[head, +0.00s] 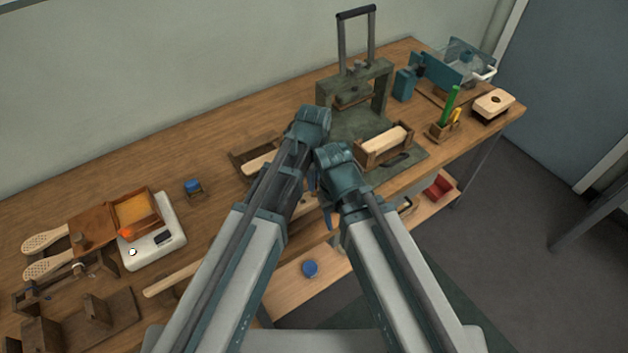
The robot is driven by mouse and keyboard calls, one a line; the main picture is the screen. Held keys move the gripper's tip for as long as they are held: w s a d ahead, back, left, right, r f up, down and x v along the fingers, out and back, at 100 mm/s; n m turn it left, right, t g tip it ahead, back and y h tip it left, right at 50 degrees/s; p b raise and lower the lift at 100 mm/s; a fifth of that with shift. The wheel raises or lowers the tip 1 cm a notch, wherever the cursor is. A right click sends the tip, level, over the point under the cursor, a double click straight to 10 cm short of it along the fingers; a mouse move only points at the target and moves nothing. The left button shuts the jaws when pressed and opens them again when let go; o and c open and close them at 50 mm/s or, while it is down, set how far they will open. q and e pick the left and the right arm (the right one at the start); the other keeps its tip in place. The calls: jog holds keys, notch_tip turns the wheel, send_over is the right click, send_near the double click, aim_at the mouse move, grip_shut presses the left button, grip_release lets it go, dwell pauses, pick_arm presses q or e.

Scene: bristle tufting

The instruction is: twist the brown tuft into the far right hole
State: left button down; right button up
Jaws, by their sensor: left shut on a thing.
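My two arms meet in the middle of the head view, over the front edge of the bench. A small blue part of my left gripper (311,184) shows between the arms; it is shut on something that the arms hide. Blue finger parts of my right gripper (327,216) show just below, and whether they are open or shut is unclear. I cannot make out the brown tuft or the far right hole. A pale wooden block (384,141) sits in a brown wooden holder (371,158) right of my grippers.
A dark press (356,82) stands behind the grippers. A white scale (165,245) with a brown tray is at left, near pale paddle-shaped pieces (46,239). A pale block with a dark opening (493,104) is at far right. Bare bench lies at back left.

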pick_arm(q)
jog(key=shift+f+b, duration=0.65)
dwell(0.5)
dwell(0.5)
jog(key=n, duration=0.5)
jog(key=shift+n, duration=0.4)
jog(key=shift+f, duration=0.25)
dwell(0.5)
dwell(0.4)
jog(key=c, duration=0.8)
grip_release()
jog(key=shift+o, duration=0.4)
jog(key=shift+o, duration=1.4)
